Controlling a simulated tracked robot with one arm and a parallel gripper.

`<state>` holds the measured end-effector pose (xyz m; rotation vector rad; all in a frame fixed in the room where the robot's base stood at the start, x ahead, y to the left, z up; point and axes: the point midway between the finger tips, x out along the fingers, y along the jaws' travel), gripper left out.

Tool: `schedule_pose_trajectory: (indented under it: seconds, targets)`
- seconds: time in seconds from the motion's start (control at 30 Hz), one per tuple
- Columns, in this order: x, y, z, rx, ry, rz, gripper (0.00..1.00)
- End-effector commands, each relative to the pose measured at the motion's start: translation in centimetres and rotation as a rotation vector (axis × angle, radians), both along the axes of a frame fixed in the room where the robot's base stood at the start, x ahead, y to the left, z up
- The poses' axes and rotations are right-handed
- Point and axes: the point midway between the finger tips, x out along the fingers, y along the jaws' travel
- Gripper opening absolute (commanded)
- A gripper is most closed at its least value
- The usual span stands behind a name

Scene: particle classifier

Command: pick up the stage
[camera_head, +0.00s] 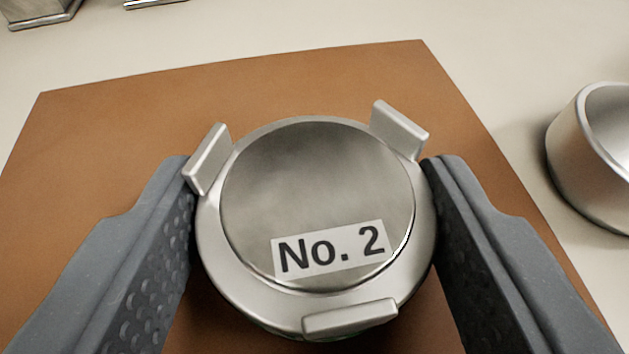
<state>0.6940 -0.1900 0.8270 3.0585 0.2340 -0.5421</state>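The stage (317,195) is a round silvery metal piece with a flat top, a raised rim and three upright tabs around its edge. It has a white label (332,249) reading "No. 2". It is in the middle of the view, over the brown mat. The two grey fingers of my gripper (308,165) stand on its left and right sides. I see no clear gap between either finger and the stage, but cannot tell whether they press on it. The underside of the stage is hidden, so I cannot tell whether it rests on the mat.
The brown mat (110,130) lies on a pale surface (505,60) and spreads around the stage. A round metal object (592,160) stands off the mat at the right edge. Metal bases (42,14) are cut off at the top left. The mat beyond the stage is clear.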

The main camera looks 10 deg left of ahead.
Motion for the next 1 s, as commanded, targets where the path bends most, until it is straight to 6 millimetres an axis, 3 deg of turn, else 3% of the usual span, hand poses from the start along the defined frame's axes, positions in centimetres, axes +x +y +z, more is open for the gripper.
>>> schedule_pose_trajectory:
  seconds: [0.43,0.8,1.0]
  targets:
    - [0.0,0.0,0.5,0.0,-0.001,0.0,0.28]
    - [0.0,0.1,4.1,0.0,-0.003,0.001,0.28]
    - [-1.8,1.3,3.8,0.001,0.003,-0.001,0.28]
